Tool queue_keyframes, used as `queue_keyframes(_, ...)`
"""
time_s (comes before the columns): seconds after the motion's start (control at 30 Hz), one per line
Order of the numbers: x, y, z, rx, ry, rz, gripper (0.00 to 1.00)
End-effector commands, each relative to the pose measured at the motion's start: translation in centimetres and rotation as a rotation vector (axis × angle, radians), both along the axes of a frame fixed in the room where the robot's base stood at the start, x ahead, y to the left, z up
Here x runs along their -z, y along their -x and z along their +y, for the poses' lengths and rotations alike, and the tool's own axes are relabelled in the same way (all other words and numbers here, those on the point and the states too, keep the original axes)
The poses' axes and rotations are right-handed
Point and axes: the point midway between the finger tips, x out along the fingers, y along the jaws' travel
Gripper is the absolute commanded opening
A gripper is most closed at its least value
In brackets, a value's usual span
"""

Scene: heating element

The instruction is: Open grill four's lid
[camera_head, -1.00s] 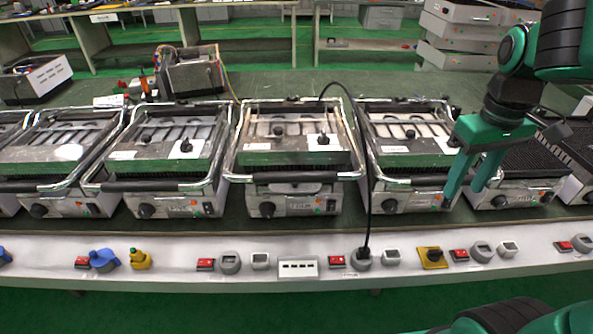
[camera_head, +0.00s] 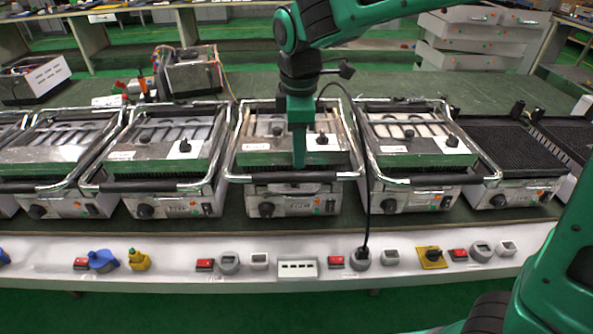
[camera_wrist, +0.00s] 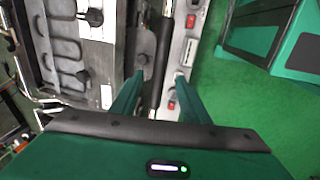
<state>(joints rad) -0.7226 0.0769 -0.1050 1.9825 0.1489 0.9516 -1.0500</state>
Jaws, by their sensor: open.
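My gripper (camera_head: 298,163) is over the front of the middle grill (camera_head: 258,146), pointing down. That grill's black front handle bar (camera_head: 262,179) runs across just below the fingertips in the head view. In the wrist view the two green fingers of my gripper (camera_wrist: 160,76) are apart, and the black handle bar (camera_wrist: 170,40) shows between and beyond them. Nothing is held. Whether the fingers touch the bar cannot be told.
A closed grill (camera_head: 412,140) stands to the right, and a grill with its dark ribbed plate exposed (camera_head: 505,143) lies beyond it. A black cable (camera_head: 368,150) hangs beside the middle grill. Switches and knobs line the table's white front edge (camera_head: 185,255).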

Motion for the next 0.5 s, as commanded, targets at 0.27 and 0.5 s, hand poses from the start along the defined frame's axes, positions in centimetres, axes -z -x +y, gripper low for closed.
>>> queue_keyframes(0.27, 5.0, -0.7, -0.1, 0.003, 0.002, 0.003, 0.42)
queue_keyframes(0.5, 7.8, -1.1, -0.1, 0.003, 0.001, 0.002, 0.42)
